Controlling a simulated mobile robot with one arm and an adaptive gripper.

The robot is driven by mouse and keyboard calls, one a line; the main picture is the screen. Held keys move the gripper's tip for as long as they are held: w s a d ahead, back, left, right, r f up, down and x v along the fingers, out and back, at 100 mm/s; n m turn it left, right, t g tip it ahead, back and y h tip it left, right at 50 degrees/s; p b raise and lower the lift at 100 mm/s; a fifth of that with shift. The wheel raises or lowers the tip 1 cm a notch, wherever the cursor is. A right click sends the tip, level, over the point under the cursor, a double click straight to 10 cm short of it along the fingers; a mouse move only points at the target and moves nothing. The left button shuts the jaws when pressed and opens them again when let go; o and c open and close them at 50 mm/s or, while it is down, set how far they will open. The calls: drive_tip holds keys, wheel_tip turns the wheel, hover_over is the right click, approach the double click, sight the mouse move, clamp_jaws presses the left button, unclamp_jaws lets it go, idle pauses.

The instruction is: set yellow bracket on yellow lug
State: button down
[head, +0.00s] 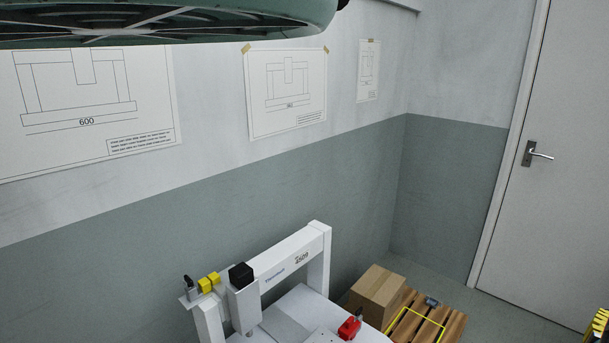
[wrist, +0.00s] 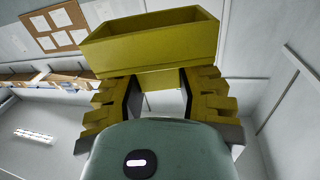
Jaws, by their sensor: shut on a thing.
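My gripper (wrist: 160,92) shows in the wrist view, with its two fingers shut on the yellow bracket (wrist: 152,45). The bracket is a long, box-like yellow piece with an open, hollow side, held just beyond the fingertips. A narrow yellow part of it sits between the fingers. In the head view, small yellow blocks (head: 208,283) sit at the left end of the white gantry (head: 290,262); I cannot tell for sure whether one is the yellow lug. Neither the gripper nor the bracket shows in the head view.
A black-topped white unit (head: 242,290) stands on the gantry beside the yellow blocks. A red object (head: 349,327) lies near the gantry bed. A closed door (head: 565,170) is at the far right.

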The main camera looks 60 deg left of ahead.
drive_tip(key=s+r+p, duration=0.3)
drive_tip(key=r+p, duration=3.5)
drive_tip(key=r, duration=0.3)
drive_tip(key=s+f, duration=0.4)
drive_tip(key=shift+d+f+h, duration=0.3)
drive_tip(key=shift+d+f, duration=0.05)
drive_tip(key=shift+b, duration=0.3)
